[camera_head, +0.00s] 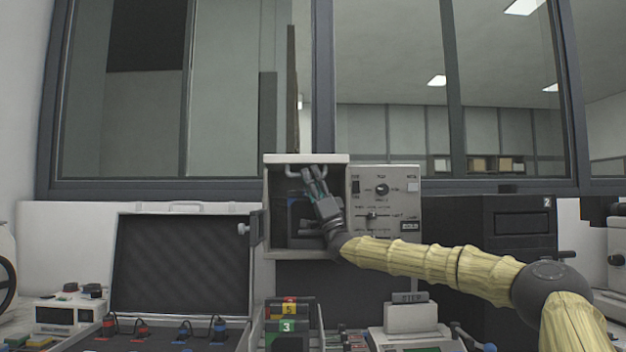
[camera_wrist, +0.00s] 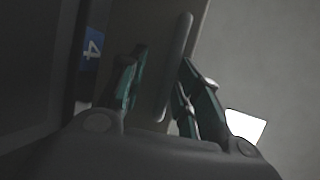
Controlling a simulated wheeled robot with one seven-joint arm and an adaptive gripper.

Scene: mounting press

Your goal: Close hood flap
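The hood flap (camera_head: 305,158) is the pale panel at the top of the light grey press housing; it stands raised, seen nearly edge-on, and the housing front below it is open. A grey bar handle (camera_head: 292,173) shows under the flap. My gripper (camera_head: 314,176) reaches up in front of the opening to this handle. In the wrist view the handle (camera_wrist: 178,60) runs lengthwise between the two fingers of my gripper (camera_wrist: 160,85). The fingers are apart, one on each side of the bar, with gaps showing. Whether either finger touches it lower down is unclear.
A control panel (camera_head: 383,205) with knobs adjoins the housing on the right. An open case (camera_head: 182,262) stands at left. Numbered blocks (camera_head: 288,325) and a small device (camera_head: 411,318) stand in front, below my arm. A black cabinet (camera_head: 500,222) stands behind my arm.

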